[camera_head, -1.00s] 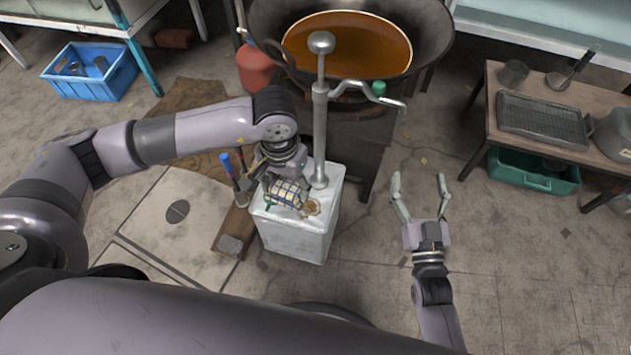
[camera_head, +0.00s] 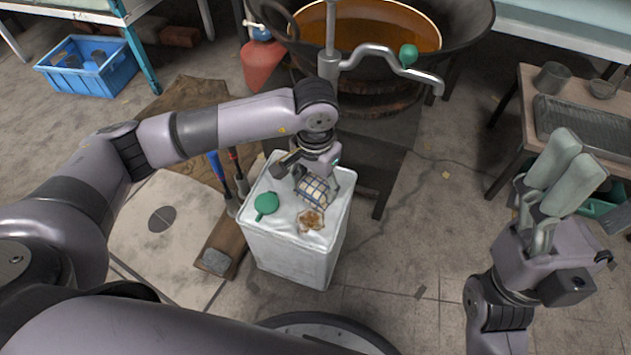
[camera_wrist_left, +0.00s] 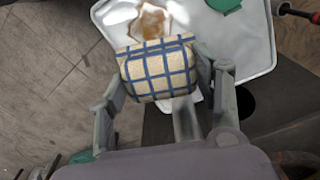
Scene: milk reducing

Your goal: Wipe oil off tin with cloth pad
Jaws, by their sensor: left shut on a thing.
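The tin (camera_head: 293,258) is a pale square can standing upright on the floor. A brown oil stain (camera_head: 311,220) lies on its top near the front edge. My left gripper (camera_head: 317,183) is shut on a cream cloth pad with blue checks (camera_head: 313,193), over the tin top just behind the stain. In the left wrist view the pad (camera_wrist_left: 158,70) sits between the fingers, and the stain (camera_wrist_left: 150,22) shows just beyond it. I cannot tell whether the pad touches the tin. My right gripper (camera_head: 582,150) is raised at the right; its fingers look close together, their opening unclear.
A green cap (camera_head: 266,205) lies on the tin top, left of the pad. A side table (camera_head: 527,92) stands right. Floor right of the tin is clear.

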